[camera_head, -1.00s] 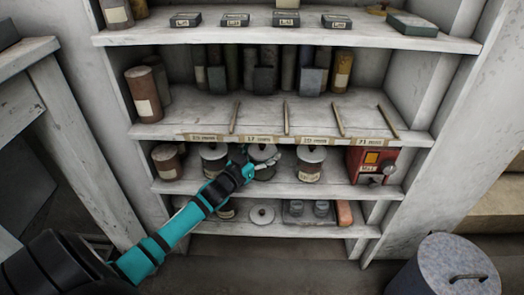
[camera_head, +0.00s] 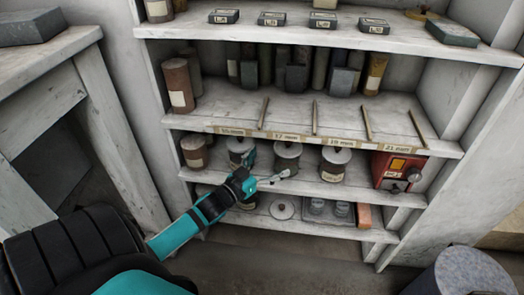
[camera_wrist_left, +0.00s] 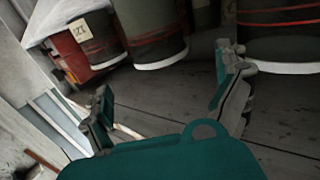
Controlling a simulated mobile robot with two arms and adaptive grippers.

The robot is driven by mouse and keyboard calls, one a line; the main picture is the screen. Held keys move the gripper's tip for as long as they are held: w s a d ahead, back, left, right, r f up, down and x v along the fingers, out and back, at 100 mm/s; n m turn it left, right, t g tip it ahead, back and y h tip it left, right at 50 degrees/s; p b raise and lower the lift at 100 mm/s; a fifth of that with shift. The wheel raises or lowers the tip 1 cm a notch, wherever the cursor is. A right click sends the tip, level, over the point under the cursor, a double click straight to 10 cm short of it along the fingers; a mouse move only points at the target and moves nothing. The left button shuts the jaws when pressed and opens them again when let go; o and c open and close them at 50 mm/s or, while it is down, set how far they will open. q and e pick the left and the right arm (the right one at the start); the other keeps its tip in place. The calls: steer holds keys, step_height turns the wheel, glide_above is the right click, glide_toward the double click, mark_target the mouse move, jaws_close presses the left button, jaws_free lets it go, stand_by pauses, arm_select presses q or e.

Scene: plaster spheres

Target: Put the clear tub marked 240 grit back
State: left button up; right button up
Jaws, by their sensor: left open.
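Lidded tubs stand in a row on the third shelf in the head view: a left tub (camera_head: 240,152), a middle tub (camera_head: 287,157) and a right tub (camera_head: 335,165). I cannot read 240 grit on any of them. My left gripper (camera_head: 268,168) is open in front of the middle tub and partly covers the left one. In the left wrist view the open left gripper (camera_wrist_left: 165,100) has nothing between its fingers. Dark tubs with red bands and pale bases, such as the near tub (camera_wrist_left: 155,35), stand beyond the fingers. My right gripper is not in view.
A brown jar (camera_head: 194,151) stands at the row's left end and a red box (camera_head: 396,168) at its right. A round lid (camera_head: 282,208) and a tray of small jars (camera_head: 328,210) are on the shelf below. A grey drum (camera_head: 465,272) stands front right.

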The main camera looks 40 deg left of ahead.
arm_select(q)
steer(key=s+d+f+g+y, duration=0.2)
steer(key=s+d+f+g, duration=0.6)
steer(key=s, duration=0.3)
steer(key=s+d+g, duration=0.3)
steer(key=s+d, duration=0.1)
steer(key=s, duration=0.3)
steer(key=s+d+m+g+h, duration=0.1)
steer(key=s+d+g, duration=0.2)
steer(key=s+d, duration=0.2)
steer(key=shift+s+d+f+m+h, duration=0.15)
steer(key=shift+s+d+m+h, duration=0.15)
steer(key=shift+s, duration=0.9)
steer(key=shift+a, duration=0.1)
steer(key=shift+c, duration=0.3)
